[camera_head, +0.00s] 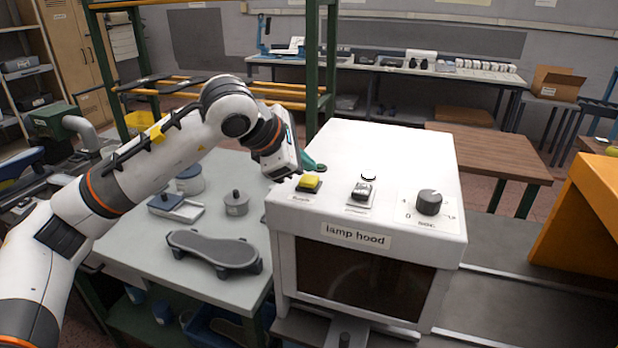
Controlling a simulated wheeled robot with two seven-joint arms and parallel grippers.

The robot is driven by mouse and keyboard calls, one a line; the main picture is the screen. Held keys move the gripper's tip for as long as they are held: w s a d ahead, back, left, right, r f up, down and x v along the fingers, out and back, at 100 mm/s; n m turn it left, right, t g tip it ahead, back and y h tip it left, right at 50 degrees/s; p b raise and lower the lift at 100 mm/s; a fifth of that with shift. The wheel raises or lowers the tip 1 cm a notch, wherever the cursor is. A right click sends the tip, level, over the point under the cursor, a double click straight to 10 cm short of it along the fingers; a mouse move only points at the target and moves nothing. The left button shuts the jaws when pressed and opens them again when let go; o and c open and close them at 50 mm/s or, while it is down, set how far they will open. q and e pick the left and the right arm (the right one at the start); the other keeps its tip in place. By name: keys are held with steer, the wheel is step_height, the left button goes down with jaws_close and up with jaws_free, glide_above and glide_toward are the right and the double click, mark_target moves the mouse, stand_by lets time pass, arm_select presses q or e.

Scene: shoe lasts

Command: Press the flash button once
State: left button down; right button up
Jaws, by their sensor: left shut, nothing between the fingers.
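The lamp hood (352,273) is a white box with a dark front window and a "lamp hood" label. On its top, at the left, is a square yellow push button (309,183) on a small plate; the lettering below it is too small to read. My left arm comes in from the left, and my left gripper (314,166) is shut and empty, just behind the yellow button in the picture. I cannot tell whether it touches the button or how high it is above it. My right gripper is not in view.
A black-and-white switch (362,191) and a dark round knob (429,202) sit on the hood top, right of the button. An orange panel (585,222) stands at right.

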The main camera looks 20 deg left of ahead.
mark_target(304, 181)
arm_select(q)
steer(key=shift+f, duration=0.1)
stand_by(0.7)
steer(key=shift+f+b, duration=0.35)
steer(key=shift+b, duration=0.3)
steer(key=shift+f+b, duration=0.55)
steer(key=shift+b, duration=0.05)
stand_by(0.5)
steer(key=shift+r, duration=0.15)
steer(key=shift+r+p, duration=0.5)
steer(key=shift+r, duration=0.35)
steer(key=shift+r+p, duration=1.45)
steer(key=shift+r, duration=1.05)
steer(key=shift+f, duration=0.1)
